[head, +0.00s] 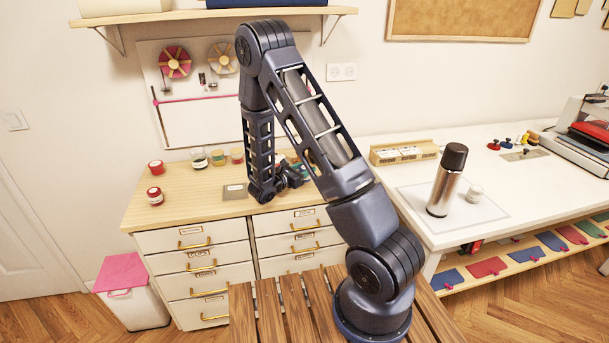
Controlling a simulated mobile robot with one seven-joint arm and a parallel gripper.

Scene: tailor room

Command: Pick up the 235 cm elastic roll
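Several small rolls or jars stand on the wooden top of the drawer cabinet (178,206). Two red ones, a back red roll (155,167) and a front red roll (155,196), are at the left. A pale greenish one (198,159), a green one (218,157) and an orange one (237,155) stand in a row at the back. No 235 cm marking is readable, so I cannot tell which is the elastic roll. My gripper (291,176) is low over the cabinet's right part, near more small items partly hidden behind my arm. Its fingers are too small and dark to read.
The white table (410,187) at the right holds a steel bottle (447,182), a small white jar (474,193) and a wooden box (404,151). A wall board (180,120) with two wheels hangs behind.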

